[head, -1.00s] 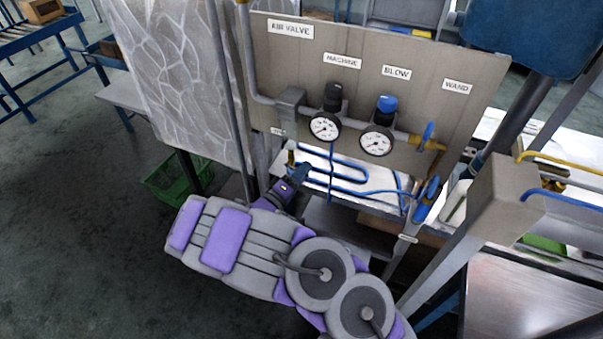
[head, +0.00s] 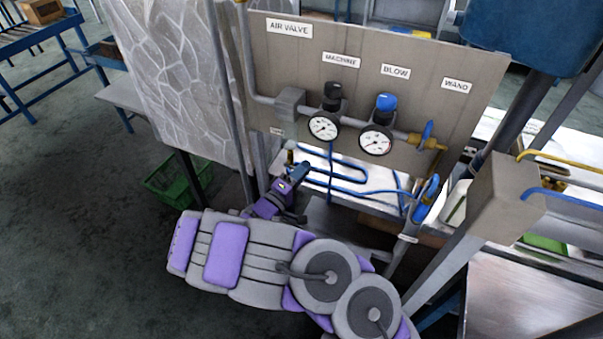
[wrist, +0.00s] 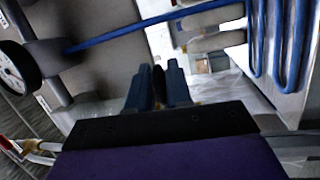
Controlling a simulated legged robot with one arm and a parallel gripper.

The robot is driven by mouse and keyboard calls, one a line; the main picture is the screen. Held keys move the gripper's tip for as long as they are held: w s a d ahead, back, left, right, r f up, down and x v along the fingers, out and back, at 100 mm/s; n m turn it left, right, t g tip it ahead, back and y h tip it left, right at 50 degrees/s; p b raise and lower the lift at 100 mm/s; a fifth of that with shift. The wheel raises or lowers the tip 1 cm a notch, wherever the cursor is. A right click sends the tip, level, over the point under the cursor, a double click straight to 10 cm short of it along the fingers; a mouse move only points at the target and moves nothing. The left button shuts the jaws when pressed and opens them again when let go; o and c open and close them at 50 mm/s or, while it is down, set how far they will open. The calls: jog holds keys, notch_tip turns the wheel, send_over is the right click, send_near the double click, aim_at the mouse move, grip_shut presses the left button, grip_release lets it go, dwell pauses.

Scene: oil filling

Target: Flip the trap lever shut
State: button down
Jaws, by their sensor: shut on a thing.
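My gripper (head: 304,168) is at the lower left of the valve panel, below a small label (head: 277,131) too small to read surely. In the wrist view the two dark blue-grey fingers (wrist: 158,82) are close together with a narrow dark piece (wrist: 158,80) between them. This piece seems to be the trap lever, though its ends are hidden by the fingers. A brass fitting (head: 290,157) stands just left of the gripper in the head view.
The panel (head: 420,75) carries two gauges (head: 324,128) (head: 376,142), a black knob and a blue knob (head: 386,103). Blue hoses (head: 350,178) loop beside the gripper over a pale shelf. A green crate (head: 172,184) lies on the floor to the left.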

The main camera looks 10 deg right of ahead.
jog(key=shift+r+n, duration=0.2)
jog(key=shift+n, duration=0.6)
jog(key=c, duration=1.1)
grip_release()
jog(key=shift+a, duration=0.1)
jog(key=shift+c, duration=0.2)
jog(key=p+v, duration=0.3)
jog(key=v, duration=1.4)
jog(key=shift+s+f, duration=0.25)
jog(key=shift+r, duration=0.1)
